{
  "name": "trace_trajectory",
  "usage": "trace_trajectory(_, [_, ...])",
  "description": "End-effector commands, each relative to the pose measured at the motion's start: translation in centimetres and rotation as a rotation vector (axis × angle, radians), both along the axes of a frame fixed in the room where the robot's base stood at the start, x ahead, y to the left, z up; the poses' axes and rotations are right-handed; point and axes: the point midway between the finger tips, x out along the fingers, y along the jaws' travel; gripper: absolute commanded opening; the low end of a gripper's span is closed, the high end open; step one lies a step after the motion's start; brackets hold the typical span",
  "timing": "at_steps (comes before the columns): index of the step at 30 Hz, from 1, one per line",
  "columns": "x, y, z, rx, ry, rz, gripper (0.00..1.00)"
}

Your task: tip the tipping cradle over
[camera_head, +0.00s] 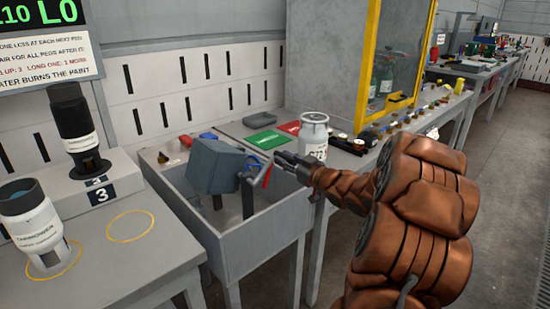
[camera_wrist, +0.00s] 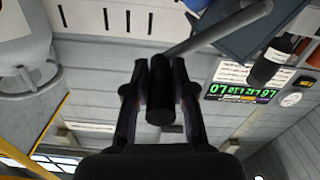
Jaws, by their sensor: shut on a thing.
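The tipping cradle (camera_head: 213,166) is a blue-grey box on a dark post inside a grey open-topped bin (camera_head: 262,236). It sits tilted, and its inside cannot be made out. My gripper (camera_head: 279,160) reaches in from the right, beside the cradle. In the wrist view my gripper (camera_wrist: 160,75) is shut on the black handle grip (camera_wrist: 160,105), which lies between the two fingers. A grey handle bar (camera_wrist: 220,28) runs from the grip up to the right toward the blue-grey cradle. The fingers partly hide the grip.
A white canister (camera_head: 313,133) stands right behind my gripper. A yellow-framed clear screen (camera_head: 367,75) rises behind it. On the left bench stand a white cup-like container (camera_head: 34,225) and a dark bottle (camera_head: 77,125). A yellow ring (camera_head: 130,226) marks bare bench.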

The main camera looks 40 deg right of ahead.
Motion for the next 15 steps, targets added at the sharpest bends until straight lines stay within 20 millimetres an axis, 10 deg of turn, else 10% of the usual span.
trace_trajectory(15, [0.6,-1.4,-1.5,0.187,0.021,-0.012,0.00])
